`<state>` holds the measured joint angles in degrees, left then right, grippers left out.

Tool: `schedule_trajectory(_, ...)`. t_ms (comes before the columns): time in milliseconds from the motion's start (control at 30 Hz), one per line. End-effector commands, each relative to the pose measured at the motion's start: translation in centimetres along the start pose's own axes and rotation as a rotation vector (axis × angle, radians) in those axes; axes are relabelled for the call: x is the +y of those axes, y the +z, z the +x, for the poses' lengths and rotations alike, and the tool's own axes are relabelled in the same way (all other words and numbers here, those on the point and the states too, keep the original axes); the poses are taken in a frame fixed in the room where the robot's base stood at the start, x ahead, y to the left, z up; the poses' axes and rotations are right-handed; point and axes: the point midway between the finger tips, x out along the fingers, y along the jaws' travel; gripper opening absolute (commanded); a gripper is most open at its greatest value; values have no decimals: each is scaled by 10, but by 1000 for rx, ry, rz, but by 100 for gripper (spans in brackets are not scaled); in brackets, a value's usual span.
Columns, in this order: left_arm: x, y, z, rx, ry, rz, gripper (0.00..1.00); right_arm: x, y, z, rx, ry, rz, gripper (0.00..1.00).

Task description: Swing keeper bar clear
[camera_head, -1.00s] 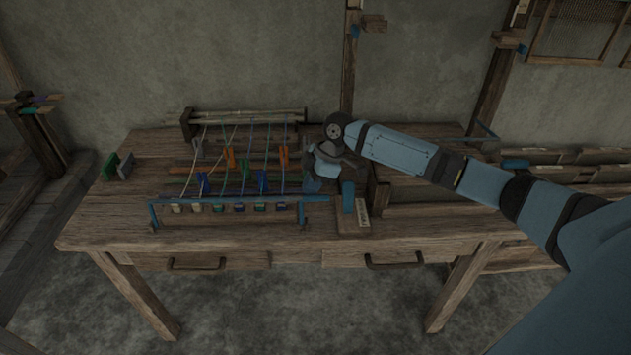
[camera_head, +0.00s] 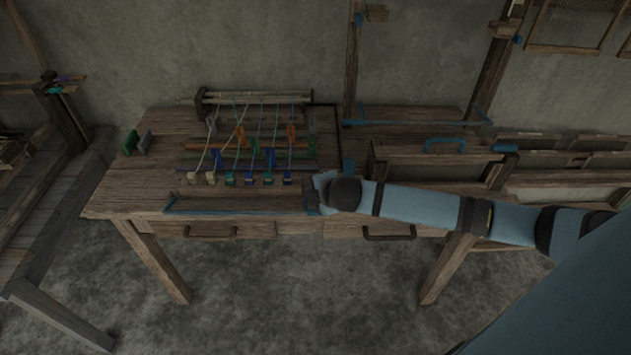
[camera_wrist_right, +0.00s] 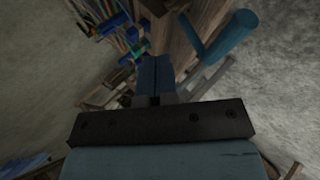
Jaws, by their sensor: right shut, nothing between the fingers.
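The keeper bar (camera_head: 240,212) is a thin blue bar low along the front edge of the wooden loom table, in front of the hanging weights. My right gripper (camera_head: 312,194) is at the bar's right end, partly hidden by its own wrist; I cannot tell whether it touches the bar. In the right wrist view its fingers (camera_wrist_right: 153,75) are shut together with nothing between them. A blue cylindrical piece (camera_wrist_right: 228,38) lies just beyond them to the upper right, apart from the fingertips. My left gripper is not in view.
Threads with several coloured weights (camera_head: 248,180) hang just behind the bar. A wooden box with a blue handle (camera_head: 445,146) stands on the right of the table. Green and grey blocks (camera_head: 131,142) stand at the left. The floor in front is clear.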

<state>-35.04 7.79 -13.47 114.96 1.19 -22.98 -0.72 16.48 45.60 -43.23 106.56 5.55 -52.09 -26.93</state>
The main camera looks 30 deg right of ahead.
Motion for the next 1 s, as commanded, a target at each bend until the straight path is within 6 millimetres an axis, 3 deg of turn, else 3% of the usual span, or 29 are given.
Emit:
schedule_trajectory(33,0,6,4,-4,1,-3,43,-11,-2,2,-8,34,-16,0)
schedule_trajectory(300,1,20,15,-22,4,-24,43,-34,-8,2,-64,241,-110,0)
schedule_trajectory(500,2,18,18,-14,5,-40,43,-45,-10,2,-97,355,-163,0)
schedule_trajectory(1000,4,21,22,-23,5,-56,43,-55,-12,4,-95,351,-163,0)
